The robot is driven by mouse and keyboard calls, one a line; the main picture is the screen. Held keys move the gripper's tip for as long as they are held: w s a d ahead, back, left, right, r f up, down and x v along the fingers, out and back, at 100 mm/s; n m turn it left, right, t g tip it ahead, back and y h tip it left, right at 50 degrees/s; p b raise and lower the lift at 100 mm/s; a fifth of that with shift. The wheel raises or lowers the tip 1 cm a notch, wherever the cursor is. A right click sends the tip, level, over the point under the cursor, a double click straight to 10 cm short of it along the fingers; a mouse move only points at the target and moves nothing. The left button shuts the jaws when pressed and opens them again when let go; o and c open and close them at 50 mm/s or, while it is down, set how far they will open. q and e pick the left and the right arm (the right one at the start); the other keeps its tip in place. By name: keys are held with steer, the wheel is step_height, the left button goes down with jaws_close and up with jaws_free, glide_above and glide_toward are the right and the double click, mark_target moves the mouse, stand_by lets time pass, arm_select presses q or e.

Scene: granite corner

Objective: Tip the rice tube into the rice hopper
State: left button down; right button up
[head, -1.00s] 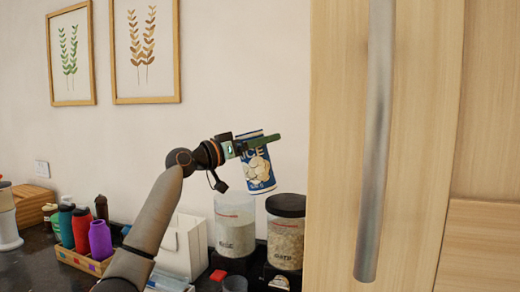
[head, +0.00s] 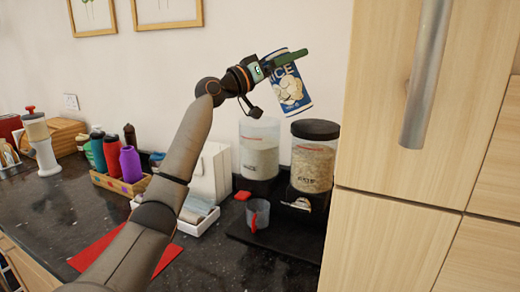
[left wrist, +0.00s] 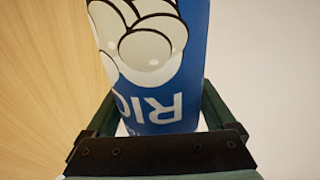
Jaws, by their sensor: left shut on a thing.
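My left gripper (head: 280,62) is shut on the rice tube (head: 291,90), a blue and white can. It holds the tube high above the counter, near the wall, slightly tilted. In the left wrist view the tube (left wrist: 155,60) fills the space between the fingers, its lettering upside down. The rice hopper (head: 259,158) appears to be the left clear dispenser, part-filled with pale grain and with no dark lid showing. The tube is above and to the right of it, apart from it, nearer over the dark-lidded dispenser. My right gripper is out of view.
The dark-lidded dispenser (head: 313,160) stands right of the hopper, beside a tall wooden cupboard (head: 400,215). Bottles in a wooden tray (head: 118,183) and a white box (head: 208,175) stand left.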

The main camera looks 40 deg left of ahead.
arm_select(q)
steer(key=shift+n+t+b, duration=0.3)
steer(key=shift+n+b, duration=0.05)
steer(key=shift+n, duration=0.15)
steer(key=shift+f+n+t+y+b, duration=0.15)
steer(key=shift+n+t+y+b, duration=0.2)
steer(key=shift+n, duration=0.25)
stand_by(0.4)
steer(key=shift+n+y, duration=0.25)
steer(key=shift+n, duration=0.15)
steer(key=shift+f+t, duration=0.1)
steer(key=shift+t, duration=0.15)
steer(key=shift+n, duration=0.3)
steer(key=shift+a+f+n+b, duration=0.1)
steer(key=shift+a+n+b, duration=0.05)
steer(key=shift+n+b, duration=0.15)
